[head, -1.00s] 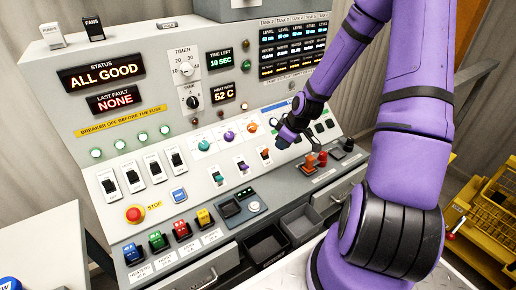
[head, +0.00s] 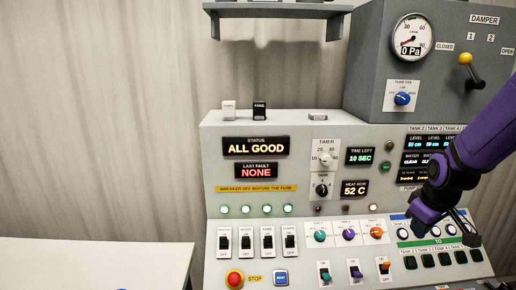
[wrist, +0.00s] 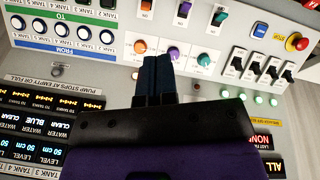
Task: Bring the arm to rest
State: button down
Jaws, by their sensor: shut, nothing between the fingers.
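My purple arm comes in from the right edge of the head view. My gripper (head: 462,228) hangs in front of the right part of the control panel (head: 212,160), near the row of FROM and TO knobs. In the wrist view my gripper (wrist: 158,58) shows its two dark fingers side by side, closed together with nothing between them. The panel fills the wrist view upside down. I cannot tell whether the fingertips touch the panel. Part of the tank display is hidden behind my arm.
The status display (head: 256,147) reads ALL GOOD. A red stop button (head: 235,278) sits low on the panel. A grey box with a pressure gauge (head: 412,38) and a yellow-knobbed damper lever (head: 470,68) stands above right. A white table (head: 90,262) lies at left.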

jog(key=s+a+r+m+t, duration=0.1)
jog(key=s+a+r, duration=0.3)
jog(key=s+r, duration=0.5)
jog(key=s+a+r+m+t, duration=0.1)
jog(key=s+a+r+m, duration=0.2)
jog(key=s+r, duration=0.7)
jog(key=shift+s+a+m+y, duration=0.3)
jog(key=shift+s+a, duration=0.15)
jog(key=shift+a, duration=0.55)
